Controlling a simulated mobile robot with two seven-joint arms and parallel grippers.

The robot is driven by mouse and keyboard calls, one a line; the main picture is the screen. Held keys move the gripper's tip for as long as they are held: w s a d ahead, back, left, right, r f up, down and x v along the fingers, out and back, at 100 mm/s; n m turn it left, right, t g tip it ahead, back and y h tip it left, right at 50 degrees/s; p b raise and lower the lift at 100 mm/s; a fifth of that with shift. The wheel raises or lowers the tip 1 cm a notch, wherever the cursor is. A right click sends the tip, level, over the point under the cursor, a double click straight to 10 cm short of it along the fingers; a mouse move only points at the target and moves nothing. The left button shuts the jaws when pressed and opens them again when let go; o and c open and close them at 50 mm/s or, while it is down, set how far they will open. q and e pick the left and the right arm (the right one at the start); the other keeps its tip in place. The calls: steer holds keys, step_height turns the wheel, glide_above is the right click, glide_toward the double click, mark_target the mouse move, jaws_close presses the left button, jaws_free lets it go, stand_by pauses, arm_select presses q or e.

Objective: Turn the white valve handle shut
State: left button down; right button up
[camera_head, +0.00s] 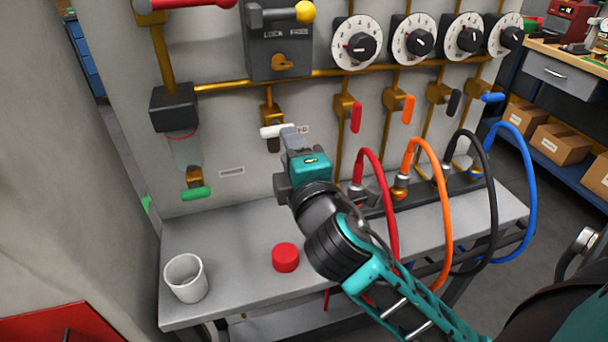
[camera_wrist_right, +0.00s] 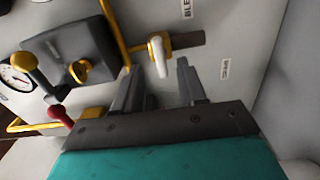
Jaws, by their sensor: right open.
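The white valve handle (camera_head: 270,132) sits on a brass pipe fitting on the grey panel, below the lock box. It lies roughly horizontal in the head view. My left gripper is not in view.
Red (camera_head: 356,117), orange (camera_head: 408,109), black and blue handles stand to the right, with matching hoses below. A white cup (camera_head: 185,278) and a red cap (camera_head: 285,257) stand on the grey bench (camera_head: 230,303). A green handle (camera_head: 196,193) is lower left.

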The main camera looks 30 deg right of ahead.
steer(key=v, duration=0.8)
steer(key=shift+p, duration=0.35)
steer(key=shift+w, duration=0.1)
steer(key=s+d+f+m+g, duration=0.2)
steer(key=s+f+m+g, duration=0.2)
steer(key=f+m+g, duration=0.6)
steer(key=s+a+f+m+g+y, duration=0.3)
steer(key=s+f+g+y, duration=0.1)
steer(key=s+f, duration=0.55)
steer(key=w+a+f+t+y, duration=0.2)
steer(key=w+f+t, duration=0.5)
steer(key=f, duration=0.2)
steer(key=shift+w+a+f+n, duration=0.3)
steer(key=shift+w+a+f, duration=0.1)
